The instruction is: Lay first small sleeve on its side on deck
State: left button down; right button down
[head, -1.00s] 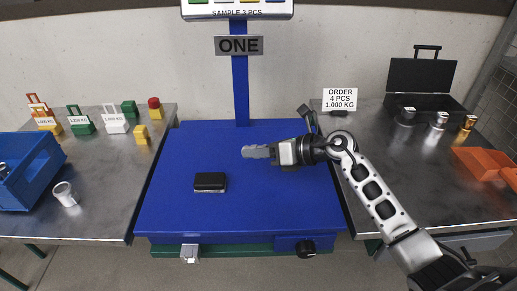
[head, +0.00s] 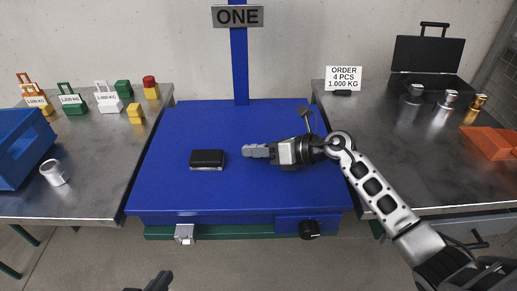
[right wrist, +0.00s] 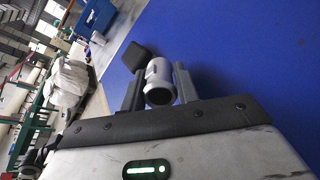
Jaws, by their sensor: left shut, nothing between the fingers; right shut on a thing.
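My right gripper (head: 247,151) reaches in low over the blue deck (head: 285,195) from the right. In the right wrist view it is shut on a small grey sleeve (right wrist: 158,80), a short hollow tube whose open end faces the camera. The sleeve is hard to pick out in the head view, and I cannot tell whether it touches the deck. Another grey sleeve (head: 55,172) is on the left table. My left gripper (head: 155,282) shows only as dark tips at the bottom edge, shut and empty.
A black block (head: 207,160) lies on the deck left of my right gripper. A blue crate (head: 22,150) and several coloured weights stand on the left table. The right table holds an open black case (head: 428,65), metal pieces and an orange tray (head: 490,143). The front deck is clear.

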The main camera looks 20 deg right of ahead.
pick_arm(q)
jog(key=shift+w+f+b, duration=0.1)
jog(key=shift+f+b, duration=0.15)
jog(key=shift+b, duration=0.25)
pick_arm(e)
jog(key=shift+f, duration=0.55)
jog(key=c, duration=1)
grip_release()
jog(key=shift+o, duration=0.2)
jog(key=shift+f, duration=0.1)
pick_arm(q)
jog(key=shift+r, duration=0.1)
pick_arm(e)
jog(key=shift+d, duration=0.1)
jog(key=p+v, duration=0.1)
jog(key=v, duration=0.2)
jog(key=shift+f, duration=0.1)
jog(key=v, duration=0.6)
jog(key=p+v, duration=0.1)
jog(key=v, duration=0.5)
jog(key=shift+r, duration=0.25)
jog(key=shift+s+d+r, duration=0.25)
pick_arm(q)
jog(key=shift+a+g, duration=0.2)
jog(key=shift+g, duration=0.1)
